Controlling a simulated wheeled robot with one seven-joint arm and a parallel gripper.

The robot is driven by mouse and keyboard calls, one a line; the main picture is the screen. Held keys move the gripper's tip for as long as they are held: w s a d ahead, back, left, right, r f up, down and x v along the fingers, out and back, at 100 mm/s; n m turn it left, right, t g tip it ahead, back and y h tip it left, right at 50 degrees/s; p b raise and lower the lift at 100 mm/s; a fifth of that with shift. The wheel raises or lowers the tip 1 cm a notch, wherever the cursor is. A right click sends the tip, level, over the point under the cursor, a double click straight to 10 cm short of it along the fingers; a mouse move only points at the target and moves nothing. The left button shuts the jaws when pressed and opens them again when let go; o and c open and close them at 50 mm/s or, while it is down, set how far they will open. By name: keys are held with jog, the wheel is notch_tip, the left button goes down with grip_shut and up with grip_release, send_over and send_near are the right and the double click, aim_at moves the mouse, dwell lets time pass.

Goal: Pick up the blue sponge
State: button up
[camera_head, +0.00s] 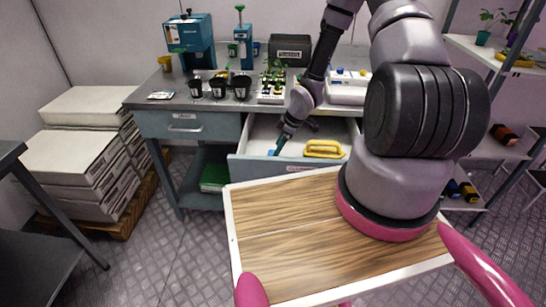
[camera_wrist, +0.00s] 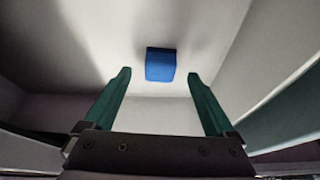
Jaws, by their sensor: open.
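The blue sponge (camera_wrist: 160,64) lies on the pale floor of an open drawer (camera_head: 240,170), ahead of my fingertips and roughly centred between them in the wrist view. In the head view only a small blue bit of the sponge (camera_head: 271,152) shows beside my fingers. My gripper (camera_wrist: 158,78) is open and empty, with its two green fingers apart. In the head view my gripper (camera_head: 279,147) reaches down into the drawer at its left part. The sponge is not between the fingers; a gap to it shows.
A yellow-handled object (camera_head: 324,149) lies in the drawer to the right of my gripper. The drawer walls stand close around. The workbench (camera_head: 150,97) above holds several pots, a seedling tray (camera_head: 271,98) and teal machines (camera_head: 190,40). Stacked boxes (camera_head: 75,160) stand at the left.

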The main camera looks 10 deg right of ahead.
aim_at(273, 152)
jog(key=shift+a+x, duration=0.2)
jog(key=shift+x, duration=1.75)
jog(key=shift+w+r, duration=0.1)
jog(key=shift+r, duration=0.05)
jog(key=c, duration=1.4)
notch_tip(273, 152, up, 10)
